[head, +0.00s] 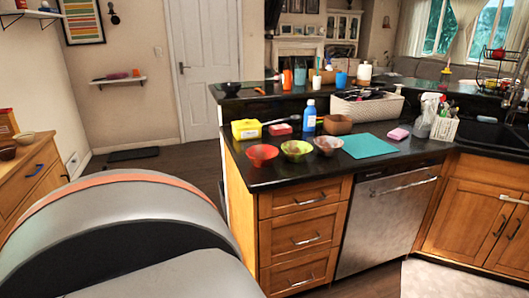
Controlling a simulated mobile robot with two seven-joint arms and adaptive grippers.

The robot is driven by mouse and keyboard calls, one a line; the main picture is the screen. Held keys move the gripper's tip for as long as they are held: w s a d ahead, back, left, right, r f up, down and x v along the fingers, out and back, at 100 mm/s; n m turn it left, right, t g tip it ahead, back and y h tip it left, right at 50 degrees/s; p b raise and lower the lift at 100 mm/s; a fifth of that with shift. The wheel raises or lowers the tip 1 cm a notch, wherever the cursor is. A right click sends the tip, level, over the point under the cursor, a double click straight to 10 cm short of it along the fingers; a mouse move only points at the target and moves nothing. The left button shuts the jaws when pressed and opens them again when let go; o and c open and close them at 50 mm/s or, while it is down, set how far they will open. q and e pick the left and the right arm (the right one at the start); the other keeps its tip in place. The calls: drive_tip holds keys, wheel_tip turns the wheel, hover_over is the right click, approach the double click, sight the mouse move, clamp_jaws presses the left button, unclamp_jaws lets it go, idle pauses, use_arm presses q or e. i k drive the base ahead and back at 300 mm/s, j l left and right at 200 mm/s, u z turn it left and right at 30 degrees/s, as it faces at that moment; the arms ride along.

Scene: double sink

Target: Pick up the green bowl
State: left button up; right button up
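The green bowl (297,151) stands on the black kitchen counter (276,178), between a red bowl (262,155) on its left and a dull brownish-grey bowl (327,146) on its right. The green bowl has some brown showing inside it. Neither of my grippers is in the head view. A large grey rounded part with an orange band, which seems to be mine, fills the lower left.
A teal mat (370,146) lies right of the bowls. Behind them stand a blue bottle (309,116), a yellow box (246,129) and a brown bowl (338,125). Drawers and a dishwasher (388,215) front the counter. The sink (490,133) is far right.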

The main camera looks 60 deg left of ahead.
sight(295, 151)
drive_tip(key=u, duration=1.7)
